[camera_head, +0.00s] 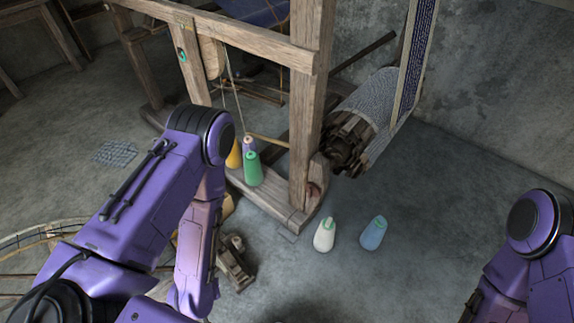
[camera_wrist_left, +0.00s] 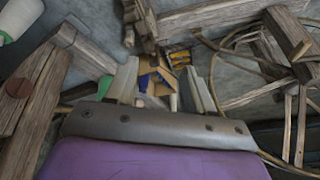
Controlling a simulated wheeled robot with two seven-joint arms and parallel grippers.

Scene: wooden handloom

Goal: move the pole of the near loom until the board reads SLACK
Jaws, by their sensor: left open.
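The wooden loom stands in the upper middle of the head view, with a thick upright post (camera_head: 308,110) and a roll of patterned cloth (camera_head: 375,105) at its right. A dark bar (camera_head: 362,53) slants behind the post, and a thin light stick (camera_head: 268,141) sticks out left of it. I cannot tell whether either is the pole. No board with readable words shows. My left gripper (camera_wrist_left: 160,85) is open in the left wrist view, its two pale fingers apart with nothing clearly held between them. In the head view it is not visible. My right gripper is outside both views.
Green (camera_head: 252,169) and yellow (camera_head: 234,155) thread cones stand at the loom's foot. A small wooden object (camera_head: 235,262) lies beside my left forearm.

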